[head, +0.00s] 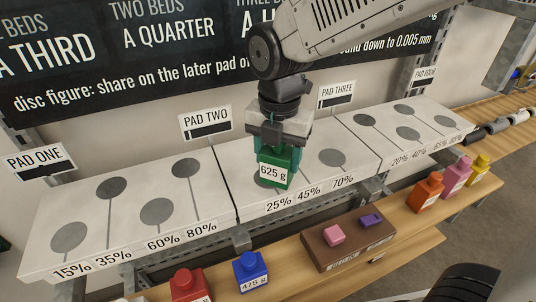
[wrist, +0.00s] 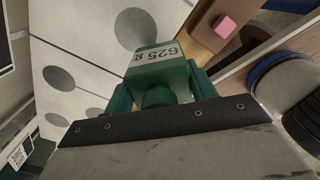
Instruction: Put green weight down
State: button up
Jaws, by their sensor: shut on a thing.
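The green weight (head: 279,168), labelled 625 g, is upright between the fingers of my gripper (head: 281,150), which is shut on it.
On the wooden shelf in front stand red (head: 188,284), blue (head: 251,273), orange (head: 427,191), pink (head: 456,175) and yellow (head: 479,169) weights, and a brown block (head: 345,243) with small pieces.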

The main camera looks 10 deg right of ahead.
aim_at(269, 154)
jog(key=shift+w+a+f, duration=0.2)
jog(key=shift+w+f, duration=0.45)
jog(key=shift+w, duration=0.2)
jog(key=shift+w+a+f, duration=0.15)
jog(key=shift+w+f, duration=0.5)
jog(key=shift+w, duration=0.15)
jog(key=shift+w+a+f, duration=0.2)
jog(key=shift+w+f, duration=0.45)
jog(key=shift+w, duration=0.2)
jog(key=shift+f, duration=0.1)
jog(key=o, duration=1.5)
jog(key=shift+f, duration=0.1)
jog(key=shift+c, duration=0.2)
notch_tip(269, 154, up, 12)
jog(key=shift+r, duration=0.2)
